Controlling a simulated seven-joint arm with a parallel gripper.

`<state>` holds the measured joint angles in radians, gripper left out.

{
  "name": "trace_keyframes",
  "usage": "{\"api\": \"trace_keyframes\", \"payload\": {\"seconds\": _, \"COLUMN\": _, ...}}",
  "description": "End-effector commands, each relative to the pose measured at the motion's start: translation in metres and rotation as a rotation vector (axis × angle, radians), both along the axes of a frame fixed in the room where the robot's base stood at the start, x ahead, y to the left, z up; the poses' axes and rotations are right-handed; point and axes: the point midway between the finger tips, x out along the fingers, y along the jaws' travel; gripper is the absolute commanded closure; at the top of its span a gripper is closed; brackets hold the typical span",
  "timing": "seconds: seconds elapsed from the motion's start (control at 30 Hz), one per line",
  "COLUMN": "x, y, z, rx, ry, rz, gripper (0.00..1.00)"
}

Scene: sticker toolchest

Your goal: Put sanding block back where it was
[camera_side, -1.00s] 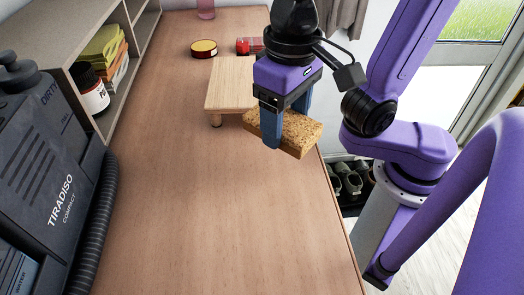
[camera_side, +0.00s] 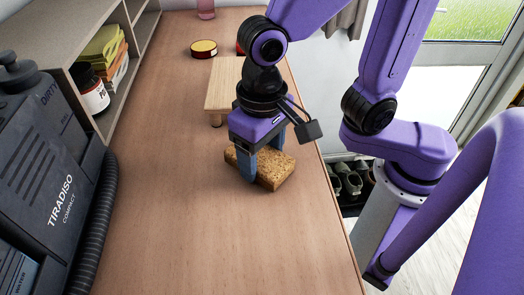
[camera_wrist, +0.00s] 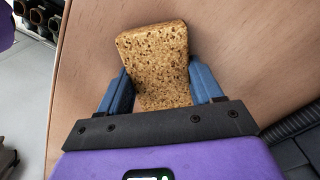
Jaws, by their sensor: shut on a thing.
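The sanding block (camera_side: 276,172) is a speckled golden-brown, cork-like slab. My gripper (camera_side: 262,168) points down and is shut on it, with one blue finger on each side. In the side view the block is low over the front part of the workbench, in front of the small wooden stand; I cannot tell whether it touches the bench top. In the wrist view the block (camera_wrist: 158,62) sticks out beyond the blue fingers (camera_wrist: 158,90), and its near end is hidden by the gripper body.
The small wooden stand (camera_side: 225,88) is behind my gripper on the workbench (camera_side: 200,230). A shelf (camera_side: 125,88) and a dark machine (camera_side: 50,165) line the left. The front bench is clear.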

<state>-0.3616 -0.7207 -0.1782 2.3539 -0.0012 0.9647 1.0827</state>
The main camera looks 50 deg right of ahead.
Motion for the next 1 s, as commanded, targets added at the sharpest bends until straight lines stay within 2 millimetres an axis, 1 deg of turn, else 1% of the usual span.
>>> {"api": "trace_keyframes", "payload": {"seconds": 0.17, "x": 0.000, "y": 0.000, "z": -0.003, "rx": -0.001, "ry": 0.001, "rz": 0.000, "gripper": 0.63}}
{"api": "trace_keyframes", "payload": {"seconds": 0.2, "x": 0.000, "y": 0.000, "z": -0.003, "rx": -0.001, "ry": 0.001, "rz": 0.000, "gripper": 0.28}}
{"api": "trace_keyframes", "payload": {"seconds": 0.27, "x": 0.000, "y": 0.000, "z": -0.003, "rx": -0.001, "ry": 0.000, "rz": 0.000, "gripper": 0.09}}
{"api": "trace_keyframes", "payload": {"seconds": 0.57, "x": 0.000, "y": 0.000, "z": -0.002, "rx": 0.000, "ry": 0.000, "rz": 0.000, "gripper": 0.09}}
{"api": "trace_keyframes", "payload": {"seconds": 0.67, "x": 0.000, "y": 0.000, "z": 0.002, "rx": 0.002, "ry": -0.001, "rz": 0.000, "gripper": 0.09}}
{"api": "trace_keyframes", "payload": {"seconds": 0.77, "x": 0.000, "y": 0.001, "z": 0.013, "rx": 0.004, "ry": -0.002, "rz": 0.000, "gripper": 0.09}}
{"api": "trace_keyframes", "payload": {"seconds": 0.87, "x": 0.000, "y": 0.001, "z": 0.029, "rx": 0.006, "ry": -0.003, "rz": 0.000, "gripper": 0.09}}
{"api": "trace_keyframes", "payload": {"seconds": 1.0, "x": 0.001, "y": 0.001, "z": 0.058, "rx": 0.006, "ry": -0.003, "rz": -0.001, "gripper": 0.09}}
